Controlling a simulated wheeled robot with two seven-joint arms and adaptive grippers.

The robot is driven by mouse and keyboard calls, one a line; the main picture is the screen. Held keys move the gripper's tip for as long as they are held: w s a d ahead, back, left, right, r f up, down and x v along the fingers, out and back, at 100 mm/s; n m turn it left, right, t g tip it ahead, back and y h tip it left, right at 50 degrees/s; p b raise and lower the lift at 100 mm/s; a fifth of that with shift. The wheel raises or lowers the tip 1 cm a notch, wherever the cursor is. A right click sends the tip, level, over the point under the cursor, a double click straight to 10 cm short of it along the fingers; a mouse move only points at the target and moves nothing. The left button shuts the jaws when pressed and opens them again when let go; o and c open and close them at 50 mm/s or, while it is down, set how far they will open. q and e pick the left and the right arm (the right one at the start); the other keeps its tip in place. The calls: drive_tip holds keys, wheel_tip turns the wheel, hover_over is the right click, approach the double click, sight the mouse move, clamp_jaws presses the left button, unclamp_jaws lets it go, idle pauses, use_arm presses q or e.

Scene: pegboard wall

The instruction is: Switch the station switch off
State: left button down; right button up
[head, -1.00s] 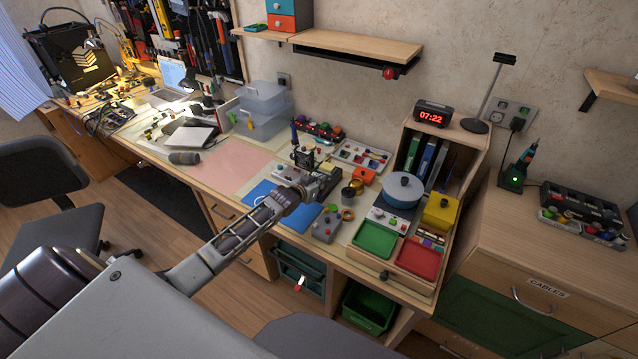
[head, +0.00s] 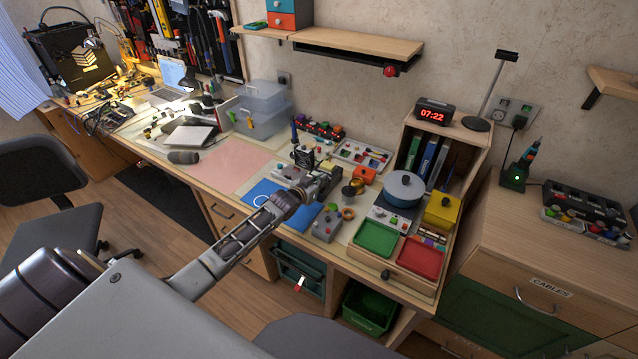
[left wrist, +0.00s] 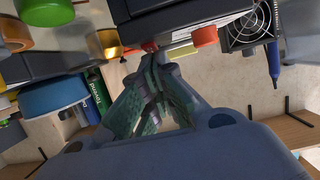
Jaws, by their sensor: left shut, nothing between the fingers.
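My left gripper (head: 325,180) is at the soldering station's place on the workbench, and its body hides most of the station in the head view. In the left wrist view the gripper's fingers (left wrist: 155,64) are shut with nothing between them. Their tips are close to the edge of the dark station box (left wrist: 185,20). A small red part (left wrist: 149,46) shows just beyond the tips; it may be the station switch, and I cannot tell its position or whether the tips touch it. A red-orange knob (left wrist: 205,36) is beside it. My right gripper is not in view.
A square fan (left wrist: 247,27) and a blue soldering iron (left wrist: 273,62) are close to the station. A blue pot (head: 404,188), a grey control box (head: 328,225) and green (head: 376,239) and red (head: 420,259) trays stand to the right. The pink mat (head: 230,164) is clear.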

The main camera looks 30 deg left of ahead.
use_arm(q)
drive_tip(key=shift+w+r, duration=0.2)
drive_tip(key=shift+w, duration=0.2)
idle(0.3)
drive_tip(key=shift+r, duration=0.15)
